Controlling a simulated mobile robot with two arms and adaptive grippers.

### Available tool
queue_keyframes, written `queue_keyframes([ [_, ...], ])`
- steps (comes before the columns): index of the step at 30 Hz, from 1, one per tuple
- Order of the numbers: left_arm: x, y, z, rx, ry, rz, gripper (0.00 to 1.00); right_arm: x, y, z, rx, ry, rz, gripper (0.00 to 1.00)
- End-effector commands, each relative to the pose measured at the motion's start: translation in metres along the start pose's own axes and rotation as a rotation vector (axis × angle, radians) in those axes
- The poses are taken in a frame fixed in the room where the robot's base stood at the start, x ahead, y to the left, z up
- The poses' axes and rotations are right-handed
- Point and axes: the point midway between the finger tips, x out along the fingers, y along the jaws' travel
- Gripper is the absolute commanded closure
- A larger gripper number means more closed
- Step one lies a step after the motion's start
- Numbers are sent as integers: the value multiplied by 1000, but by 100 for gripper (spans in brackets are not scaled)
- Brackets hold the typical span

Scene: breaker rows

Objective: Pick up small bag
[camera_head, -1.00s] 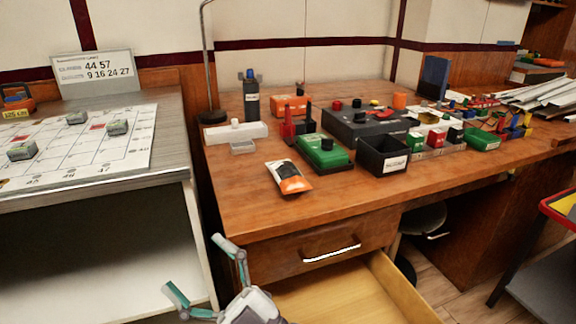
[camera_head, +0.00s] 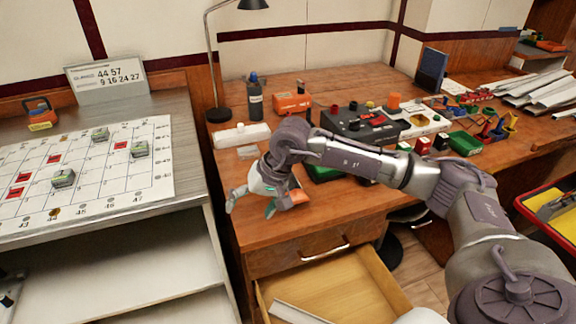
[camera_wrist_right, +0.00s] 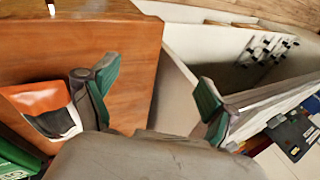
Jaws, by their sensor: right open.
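The small bag (camera_head: 298,198) is an orange, white and dark pouch lying near the front edge of the wooden desk. In the head view my right arm hides most of it. It shows more fully in the right wrist view (camera_wrist_right: 38,98), at the left, beside one finger. My right gripper (camera_head: 252,204) is open, its teal-tipped fingers to the left of the bag over the desk's front part. In the wrist view nothing is between the fingers of the gripper (camera_wrist_right: 157,88). My left gripper is not in view.
The desk (camera_head: 245,229) has an open drawer (camera_head: 330,283) below its front edge. A green box (camera_head: 322,172) stands behind the bag, partly hidden by my arm. A white block (camera_head: 241,135), a bottle (camera_head: 254,95) and a lamp (camera_head: 218,114) stand farther back.

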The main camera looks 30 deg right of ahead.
Motion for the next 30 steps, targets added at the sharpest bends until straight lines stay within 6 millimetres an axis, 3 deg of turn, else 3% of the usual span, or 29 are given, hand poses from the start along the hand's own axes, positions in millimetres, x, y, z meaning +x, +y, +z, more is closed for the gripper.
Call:
queue_keyframes([
  [1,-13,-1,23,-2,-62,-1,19,-34,18,-32,-66,84,97,14],
  [3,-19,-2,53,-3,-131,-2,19,-63,44,-61,-141,159,216,14],
  [6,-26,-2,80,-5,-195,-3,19,-93,69,-86,-202,219,333,14],
  [9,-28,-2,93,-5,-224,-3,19,-104,81,-97,-229,240,389,14],
  [12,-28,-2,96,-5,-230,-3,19,-97,88,-102,-234,243,403,14],
  [21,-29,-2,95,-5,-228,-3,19,-45,106,-116,-233,242,398,14],
  [30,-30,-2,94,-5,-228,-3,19,-22,115,-121,-234,242,397,14],
])
